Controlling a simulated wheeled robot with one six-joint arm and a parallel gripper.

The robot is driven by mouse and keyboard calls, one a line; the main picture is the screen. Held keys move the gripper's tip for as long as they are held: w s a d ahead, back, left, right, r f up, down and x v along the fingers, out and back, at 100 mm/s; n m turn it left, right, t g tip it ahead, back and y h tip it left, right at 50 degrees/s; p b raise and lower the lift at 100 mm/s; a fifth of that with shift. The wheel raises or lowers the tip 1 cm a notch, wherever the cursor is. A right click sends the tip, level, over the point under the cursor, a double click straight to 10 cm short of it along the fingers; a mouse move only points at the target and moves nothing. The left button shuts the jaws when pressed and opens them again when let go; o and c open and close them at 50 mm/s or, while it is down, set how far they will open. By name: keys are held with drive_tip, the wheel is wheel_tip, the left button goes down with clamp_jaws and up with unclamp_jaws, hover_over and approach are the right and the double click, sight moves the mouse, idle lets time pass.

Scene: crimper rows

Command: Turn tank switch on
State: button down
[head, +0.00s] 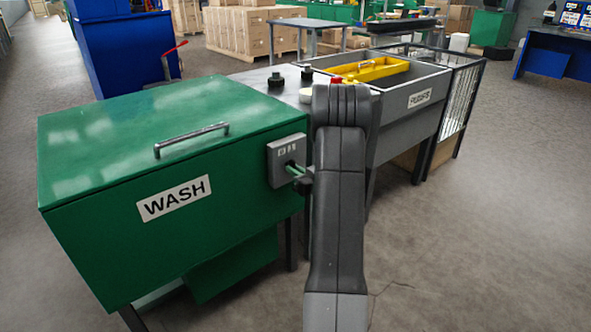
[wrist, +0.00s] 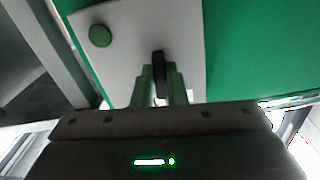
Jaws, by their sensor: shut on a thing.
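The green wash tank (head: 110,235) stands at the left in the head view, its lid closed, with a WASH label on its front. A grey switch box (head: 281,151) is fixed at its right end. In the wrist view the grey switch plate (wrist: 120,62) carries a dark switch lever (wrist: 158,60) and a round green button or lamp (wrist: 100,36). My gripper (wrist: 160,80) is shut on the lever, one green finger on each side. In the head view my gripper (head: 296,170) is at the box, partly hidden by my arm. The switch's on or off position cannot be told.
A grey tank (head: 392,140) with a yellow tray (head: 366,70) stands right of the wash tank, and a wire-sided frame (head: 460,95) is beyond it. Black knobs (head: 276,80) stand on the grey top between the tanks. The floor at the front right is clear.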

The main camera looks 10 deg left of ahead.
drive_tip(key=shift+m+p, duration=0.7)
drive_tip(key=shift+m, duration=1.6)
drive_tip(key=c, duration=1.5)
unclamp_jaws()
drive_tip(key=shift+o, duration=0.2)
drive_tip(key=p+v, duration=0.1)
drive_tip(key=v, duration=1.3)
drive_tip(key=shift+p, duration=0.3)
drive_tip(key=shift+a, duration=0.15)
